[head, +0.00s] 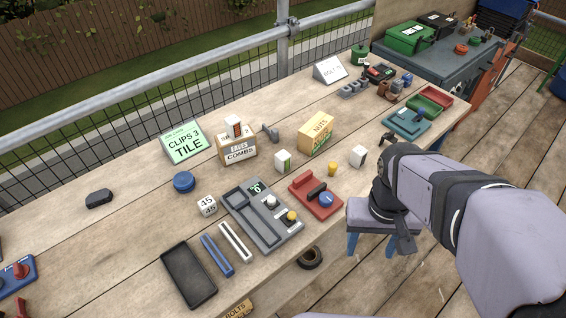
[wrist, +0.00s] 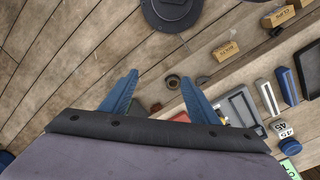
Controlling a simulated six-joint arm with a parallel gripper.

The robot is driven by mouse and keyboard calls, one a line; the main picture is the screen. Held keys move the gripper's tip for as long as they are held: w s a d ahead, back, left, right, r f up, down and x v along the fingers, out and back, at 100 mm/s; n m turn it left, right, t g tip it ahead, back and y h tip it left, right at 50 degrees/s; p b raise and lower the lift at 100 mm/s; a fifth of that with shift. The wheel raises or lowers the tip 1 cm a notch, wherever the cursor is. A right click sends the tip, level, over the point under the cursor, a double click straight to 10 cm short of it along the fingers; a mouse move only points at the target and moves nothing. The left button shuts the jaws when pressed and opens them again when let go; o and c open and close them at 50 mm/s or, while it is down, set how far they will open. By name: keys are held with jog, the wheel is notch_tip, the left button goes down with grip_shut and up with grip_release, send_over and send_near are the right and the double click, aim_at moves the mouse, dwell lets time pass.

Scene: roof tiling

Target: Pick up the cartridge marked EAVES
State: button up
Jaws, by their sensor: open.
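Small white cartridges stand on the wooden bench in the head view. One with an orange-red mark (head: 233,126) sits on top of the box lettered EAVES COMBS (head: 237,150). One with a green mark (head: 283,160) stands right of that box, and one with a dark side (head: 358,156) stands farther right. I cannot read the word EAVES on any cartridge. My gripper (head: 371,248) points down past the bench's front edge, right of the red tray and apart from all the cartridges. Its blue fingers are spread and empty, also in the wrist view (wrist: 158,82).
A red tray (head: 304,203) with a blue knob and a grey tray (head: 240,203) lie near the front edge. A yellow NUTS box (head: 315,134), a yellow peg (head: 332,169) and a CLIPS TILE sign (head: 187,143) stand around the cartridges. A railing (head: 180,69) runs behind.

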jog(key=w+a+f+m+t+h+b, duration=0.1)
jog(key=w+a+t+h+b, duration=0.15)
jog(key=w, duration=0.65)
jog(key=w+a+f+m+t+h+b, duration=0.15)
jog(key=w+a+h+b, duration=0.25)
jog(key=w, duration=0.5)
jog(key=w+a+r+m+t+b, duration=0.15)
jog(key=w+a+t, duration=0.25)
jog(key=a, duration=0.6)
jog(key=w+a+r+m+t+b, duration=0.1)
jog(key=w+a+m+t+b, duration=0.2)
jog(key=a, duration=0.7)
send_near(282, 156)
jog(key=shift+w+d+f+t+h+p, duration=0.25)
jog(key=shift+w+f+t+h+p, duration=0.15)
jog(key=shift+f, duration=0.2)
jog(key=shift+p+x, duration=0.6)
jog(key=shift+x, duration=0.9)
jog(key=shift+p+x, duration=0.95)
jog(key=shift+x, duration=1.3)
jog(key=shift+a, duration=0.1)
